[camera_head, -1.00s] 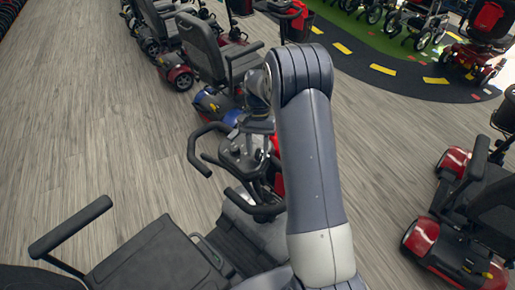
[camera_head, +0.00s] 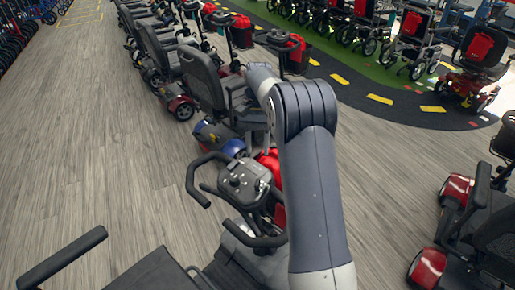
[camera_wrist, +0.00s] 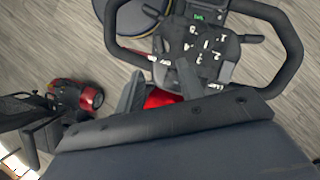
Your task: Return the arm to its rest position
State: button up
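My arm (camera_head: 312,190) rises through the middle of the head view and bends at a dark joint, with its far part reaching away. The gripper itself is hidden there. In the wrist view my gripper (camera_wrist: 160,68) shows as two dark fingers set apart, with nothing held between them. Behind the fingers are a scooter's control panel (camera_wrist: 205,48) with its looped handlebar and a red part (camera_wrist: 160,98). The same handlebar console (camera_head: 243,182) stands just left of my arm in the head view.
A row of scooters (camera_head: 203,78) runs back at upper left. Red and black scooters (camera_head: 458,190) stand close at right. Wheelchairs (camera_head: 415,40) line the green strip at the back. Grey wood floor is open at left and between my arm and the right-hand scooters.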

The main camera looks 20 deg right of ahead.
aim_at(257, 181)
jog(key=p+x, duration=0.1)
jog(key=x, duration=1)
jog(key=shift+r, duration=0.15)
